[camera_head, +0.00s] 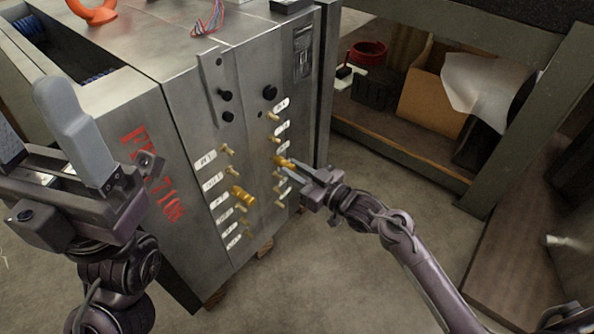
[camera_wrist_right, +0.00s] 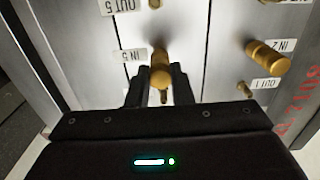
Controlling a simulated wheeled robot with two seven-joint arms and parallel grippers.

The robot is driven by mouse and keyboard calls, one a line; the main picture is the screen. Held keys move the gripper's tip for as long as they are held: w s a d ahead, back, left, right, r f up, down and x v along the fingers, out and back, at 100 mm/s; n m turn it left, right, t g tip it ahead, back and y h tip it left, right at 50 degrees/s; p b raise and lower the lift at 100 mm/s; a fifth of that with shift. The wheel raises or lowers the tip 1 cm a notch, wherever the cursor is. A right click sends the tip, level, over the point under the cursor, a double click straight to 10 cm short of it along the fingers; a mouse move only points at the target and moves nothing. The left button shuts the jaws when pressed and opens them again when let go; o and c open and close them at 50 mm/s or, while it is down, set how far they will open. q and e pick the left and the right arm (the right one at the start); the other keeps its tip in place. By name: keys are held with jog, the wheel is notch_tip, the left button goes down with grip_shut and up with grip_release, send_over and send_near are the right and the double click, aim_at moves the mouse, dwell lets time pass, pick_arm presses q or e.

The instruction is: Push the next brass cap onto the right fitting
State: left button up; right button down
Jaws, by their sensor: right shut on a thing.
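The steel mould base (camera_head: 186,128) carries two columns of small brass fittings with white labels on its front. My right gripper (camera_head: 291,170) is shut on a brass cap (camera_head: 283,161) at the right column. In the right wrist view the held cap (camera_wrist_right: 160,76) lines up with a fitting beside the "IN 5" label (camera_wrist_right: 130,56); how far it sits on the fitting cannot be told. Another brass cap (camera_head: 241,196) sits on a left-column fitting, by the "IN 2" label in the right wrist view (camera_wrist_right: 268,59). My left gripper (camera_head: 35,122) is open and empty at the left.
Bare fittings stand close above and below the held cap, such as one by "OUT 5" (camera_wrist_right: 157,28). Black knobs (camera_head: 227,116) stick out above the columns. A shelf (camera_head: 400,135) with a cardboard box (camera_head: 430,90) stands behind right. The floor (camera_head: 320,275) in front is clear.

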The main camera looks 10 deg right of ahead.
jog(key=shift+w+a, duration=0.25)
jog(key=shift+w, duration=0.05)
jog(key=shift+w, duration=0.1)
dwell(0.3)
jog(key=c, duration=0.8)
grip_release()
jog(key=shift+p+v, duration=1.1)
jog(key=shift+v, duration=0.15)
jog(key=p+v, duration=0.2)
jog(key=v, duration=0.2)
jog(key=shift+s+d+p, duration=0.15)
jog(key=shift+s+p, duration=0.1)
jog(key=shift+p, duration=0.05)
